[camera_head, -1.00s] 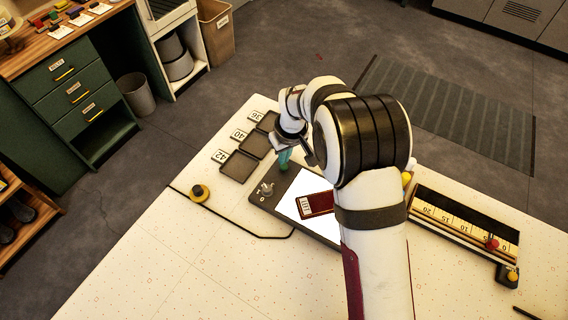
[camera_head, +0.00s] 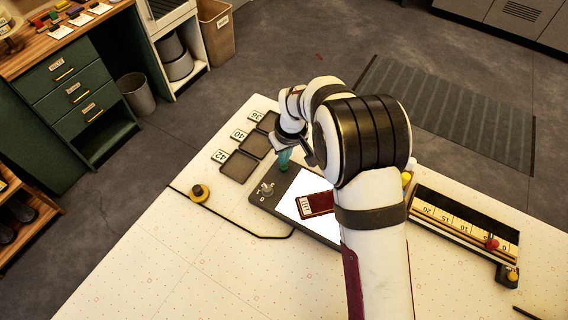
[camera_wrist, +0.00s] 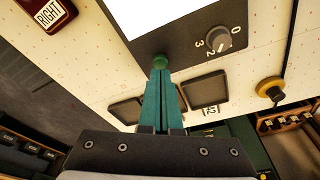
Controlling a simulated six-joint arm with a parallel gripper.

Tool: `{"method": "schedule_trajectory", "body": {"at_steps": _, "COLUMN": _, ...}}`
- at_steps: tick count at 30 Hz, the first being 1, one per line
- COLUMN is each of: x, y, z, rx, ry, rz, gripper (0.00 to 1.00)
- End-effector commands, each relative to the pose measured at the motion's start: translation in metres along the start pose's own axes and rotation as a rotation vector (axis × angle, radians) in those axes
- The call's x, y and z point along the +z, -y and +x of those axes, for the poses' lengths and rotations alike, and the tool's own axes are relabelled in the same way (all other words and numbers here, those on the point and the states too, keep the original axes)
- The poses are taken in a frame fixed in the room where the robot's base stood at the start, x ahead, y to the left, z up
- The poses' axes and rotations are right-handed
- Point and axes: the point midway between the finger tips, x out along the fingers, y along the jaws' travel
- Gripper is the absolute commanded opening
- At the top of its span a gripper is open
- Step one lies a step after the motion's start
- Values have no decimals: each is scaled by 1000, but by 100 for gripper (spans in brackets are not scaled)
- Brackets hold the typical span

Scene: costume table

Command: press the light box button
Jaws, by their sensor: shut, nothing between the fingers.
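The light box (camera_head: 265,199) is a dark panel with a brightly lit white screen (camera_head: 291,205). It lies on the pale table. Its green round button (camera_wrist: 160,61) shows at the panel's edge in the wrist view, right at the tips of my teal fingers. My gripper (camera_head: 283,166) is shut and empty, pointing down at that corner of the box; it also fills the middle of the wrist view (camera_wrist: 160,76). I cannot tell whether the tips touch the button. In the head view the button is hidden by the fingers.
A dark knob (camera_wrist: 218,40) with numbers sits on the panel near the button. A red piece labelled RIGHT (camera_head: 316,204) lies on the screen. Dark trays (camera_head: 238,167) line the table edge. A yellow round piece (camera_head: 199,193) and a ruler fixture (camera_head: 455,216) are on the table.

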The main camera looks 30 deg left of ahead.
Motion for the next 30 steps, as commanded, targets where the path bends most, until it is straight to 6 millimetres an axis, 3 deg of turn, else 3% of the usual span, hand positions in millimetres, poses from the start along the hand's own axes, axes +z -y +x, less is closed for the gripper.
{"method": "schedule_trajectory", "body": {"at_steps": 20, "x": 4, "y": 0, "z": 17, "rx": -1, "ry": 1, "rz": 0, "gripper": 0}}
{"method": "schedule_trajectory", "body": {"at_steps": 30, "x": 1, "y": 0, "z": 9, "rx": 1, "ry": -2, "rz": -1, "gripper": 0}}
